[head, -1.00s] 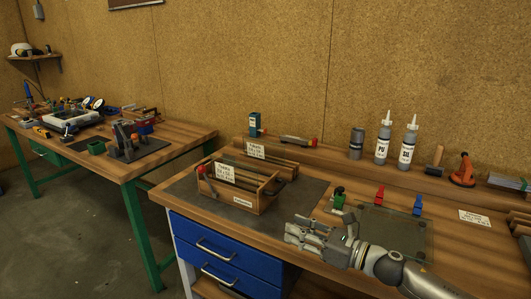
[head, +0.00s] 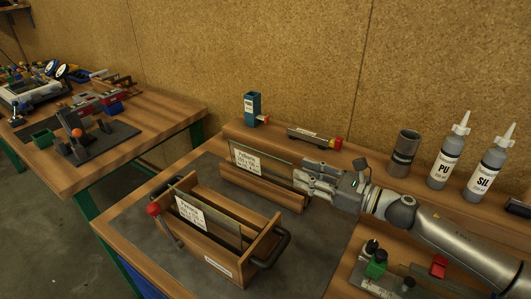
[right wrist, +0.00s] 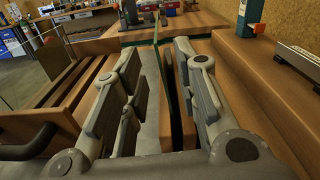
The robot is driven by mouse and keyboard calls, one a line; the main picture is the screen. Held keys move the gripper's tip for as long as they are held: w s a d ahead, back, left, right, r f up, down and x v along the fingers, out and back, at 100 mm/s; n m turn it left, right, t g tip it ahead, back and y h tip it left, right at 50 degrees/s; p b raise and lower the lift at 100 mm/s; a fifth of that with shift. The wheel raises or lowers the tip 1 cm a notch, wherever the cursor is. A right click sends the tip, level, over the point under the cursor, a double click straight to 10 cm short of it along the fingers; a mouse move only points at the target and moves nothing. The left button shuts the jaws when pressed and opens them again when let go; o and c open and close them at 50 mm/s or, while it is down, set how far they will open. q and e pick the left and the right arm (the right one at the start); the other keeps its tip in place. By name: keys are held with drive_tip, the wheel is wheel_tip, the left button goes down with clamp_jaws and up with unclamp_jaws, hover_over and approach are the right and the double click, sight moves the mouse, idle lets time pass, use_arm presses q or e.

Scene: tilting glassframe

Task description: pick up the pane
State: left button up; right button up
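A clear glass pane with a white label (head: 246,162) stands upright on edge in a slotted wooden rack (head: 262,190) at the back of the bench. My right gripper (head: 308,180) is at the right end of this rack, close to the pane's right edge. In the right wrist view my right gripper (right wrist: 160,95) is open, its two fingers well apart. The pane's thin green edge (right wrist: 157,42) shows between them, and I see no finger touching it. A second labelled pane (head: 205,213) stands in the front wooden carrier (head: 212,252). My left gripper is out of view.
The carrier has dark handles and a red-knobbed lever (head: 154,209). A blue box (head: 252,107) and a small tool (head: 314,138) sit on the back ledge. Bottles (head: 449,160) and a dark cylinder (head: 404,152) stand right. Clamps (head: 375,268) lie at the front right.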

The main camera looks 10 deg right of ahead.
sight(287, 168)
drive_tip(key=x, duration=0.1)
drive_tip(key=p+x, duration=0.1)
drive_tip(key=x, duration=0.1)
drive_tip(key=r+p+x, duration=0.1)
drive_tip(key=x, duration=0.1)
drive_tip(key=shift+w+a+f, duration=0.2)
drive_tip(key=shift+w+a, duration=0.05)
drive_tip(key=shift+w, duration=0.1)
drive_tip(key=p+x, duration=0.2)
drive_tip(key=x, duration=0.2)
drive_tip(key=shift+w+a+f, duration=0.15)
drive_tip(key=shift+a, duration=0.15)
drive_tip(key=shift+w+a, duration=0.15)
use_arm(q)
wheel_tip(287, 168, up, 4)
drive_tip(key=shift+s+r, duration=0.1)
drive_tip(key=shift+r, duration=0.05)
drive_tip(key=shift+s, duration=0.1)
use_arm(e)
drive_tip(key=shift+c, duration=0.4)
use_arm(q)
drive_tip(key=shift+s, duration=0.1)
use_arm(e)
clamp_jaws()
